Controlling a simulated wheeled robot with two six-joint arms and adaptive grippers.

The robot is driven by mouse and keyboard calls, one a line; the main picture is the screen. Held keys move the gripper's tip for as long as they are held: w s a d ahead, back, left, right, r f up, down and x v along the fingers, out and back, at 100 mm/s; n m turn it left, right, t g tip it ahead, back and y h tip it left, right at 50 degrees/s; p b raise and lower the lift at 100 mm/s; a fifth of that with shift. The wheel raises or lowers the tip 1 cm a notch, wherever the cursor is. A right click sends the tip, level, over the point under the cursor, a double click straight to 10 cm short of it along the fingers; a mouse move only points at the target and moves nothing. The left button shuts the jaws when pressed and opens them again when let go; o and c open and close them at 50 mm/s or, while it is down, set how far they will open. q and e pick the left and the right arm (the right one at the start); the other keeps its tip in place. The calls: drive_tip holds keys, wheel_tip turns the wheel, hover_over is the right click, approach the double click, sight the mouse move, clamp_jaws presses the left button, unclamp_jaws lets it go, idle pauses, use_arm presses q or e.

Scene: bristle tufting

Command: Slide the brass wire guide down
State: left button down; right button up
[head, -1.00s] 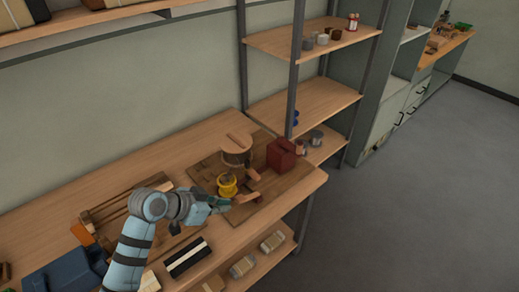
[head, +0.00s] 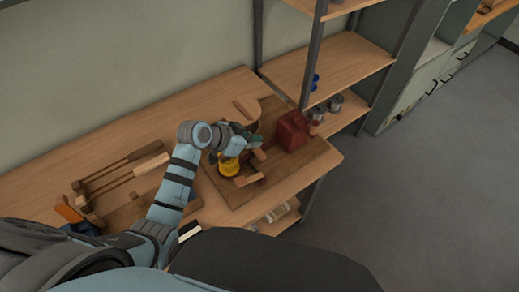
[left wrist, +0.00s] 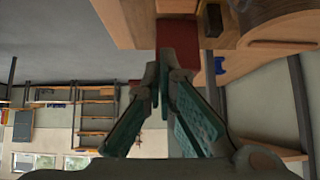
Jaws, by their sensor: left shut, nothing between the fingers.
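I cannot pick out the brass wire guide for certain. A yellow spool-like piece (head: 229,169) stands on the brown board (head: 215,187), partly hidden by my left wrist. My left gripper (head: 256,141) is above the board, between the yellow piece and a dark red block (head: 291,131). Its teal fingers converge in the left wrist view (left wrist: 164,76), shut and empty, with the red block (left wrist: 178,38) beyond the tips. My right gripper is not in view.
A round wooden piece (head: 270,112) stands behind the gripper. A small wooden block (head: 249,180) lies at the board's front. A wooden rack (head: 122,175) lies to the left. Metal shelving (head: 330,72) with grey spools (head: 335,102) stands at the right.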

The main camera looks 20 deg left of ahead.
sight(260, 156)
use_arm(q)
drive_tip(key=x, duration=0.5)
drive_tip(key=shift+a+f, duration=0.15)
drive_tip(key=shift+a, duration=0.25)
drive_tip(key=f, duration=0.2)
drive_tip(key=shift+w+f+b, duration=0.3)
drive_tip(key=shift+w+b, duration=0.05)
drive_tip(key=shift+s+a+f, duration=0.1)
drive_tip(key=shift+s+f, duration=0.05)
drive_tip(key=shift+f, duration=0.05)
drive_tip(key=shift+s, duration=0.2)
drive_tip(key=shift+s+r, duration=0.15)
drive_tip(key=shift+f, duration=0.4)
wheel_tip(260, 156, down, 3)
drive_tip(key=b, duration=0.3)
drive_tip(key=shift+f, duration=0.2)
drive_tip(key=shift+s+r, duration=0.1)
drive_tip(key=shift+r, duration=0.1)
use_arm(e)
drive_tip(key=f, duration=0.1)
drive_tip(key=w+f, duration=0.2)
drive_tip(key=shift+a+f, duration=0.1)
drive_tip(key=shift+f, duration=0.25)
